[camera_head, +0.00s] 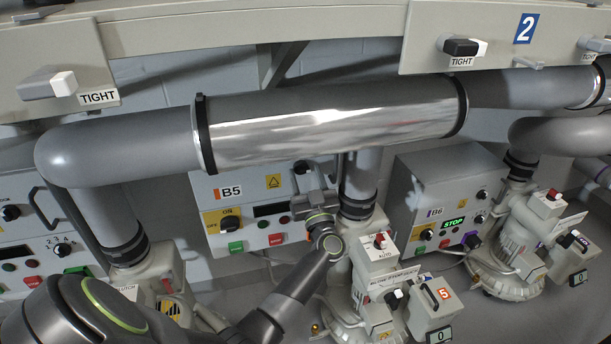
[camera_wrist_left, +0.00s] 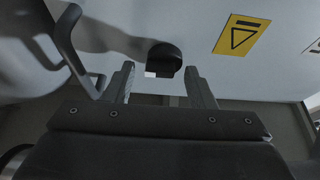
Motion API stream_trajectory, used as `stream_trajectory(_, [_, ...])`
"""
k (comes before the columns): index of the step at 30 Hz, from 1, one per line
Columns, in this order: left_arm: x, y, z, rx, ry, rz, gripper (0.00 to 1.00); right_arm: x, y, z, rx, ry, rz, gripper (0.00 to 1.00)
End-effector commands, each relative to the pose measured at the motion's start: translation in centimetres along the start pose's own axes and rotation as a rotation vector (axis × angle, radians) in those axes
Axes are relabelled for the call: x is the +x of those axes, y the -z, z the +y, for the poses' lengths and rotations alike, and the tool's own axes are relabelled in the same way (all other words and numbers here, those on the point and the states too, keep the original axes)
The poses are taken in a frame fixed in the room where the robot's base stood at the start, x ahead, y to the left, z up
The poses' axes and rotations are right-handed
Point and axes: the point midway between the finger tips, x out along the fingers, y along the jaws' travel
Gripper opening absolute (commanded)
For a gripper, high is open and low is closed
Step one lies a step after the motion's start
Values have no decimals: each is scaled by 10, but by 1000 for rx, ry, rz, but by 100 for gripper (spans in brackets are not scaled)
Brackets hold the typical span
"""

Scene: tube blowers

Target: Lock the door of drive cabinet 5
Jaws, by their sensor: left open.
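Drive cabinet 5 is the grey box marked B5 (camera_head: 230,192) on the wall, below the shiny pipe. A black knob (camera_head: 301,167) sits at the upper right of its door. It also shows in the left wrist view as a dark round knob (camera_wrist_left: 164,56) on the pale door. My left gripper (camera_wrist_left: 159,73) is open there, one finger on each side of the knob's near edge; I cannot tell whether they touch it. In the head view my left gripper (camera_head: 305,192) is in front of the door's right part, hiding some of it. My right gripper is not in view.
The large pipe (camera_head: 330,125) runs above the cabinet. A blower (camera_head: 375,255) stands close to the arm, and cabinet B6 (camera_head: 405,200) is to the right.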

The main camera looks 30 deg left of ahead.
Motion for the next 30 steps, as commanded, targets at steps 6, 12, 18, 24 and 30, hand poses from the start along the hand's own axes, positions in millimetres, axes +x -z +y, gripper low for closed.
stream_trajectory(6, [0,0,0,0,-1,0,34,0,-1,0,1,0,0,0])
stream_trajectory(12, [0,0,1,-1,-3,0,14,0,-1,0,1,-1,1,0])
stream_trajectory(18, [0,1,2,-16,1,-1,13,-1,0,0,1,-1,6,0])
stream_trajectory(24, [0,2,4,-85,27,-1,13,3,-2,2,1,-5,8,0])
stream_trajectory(30, [1,4,5,-221,82,-2,13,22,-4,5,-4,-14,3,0])
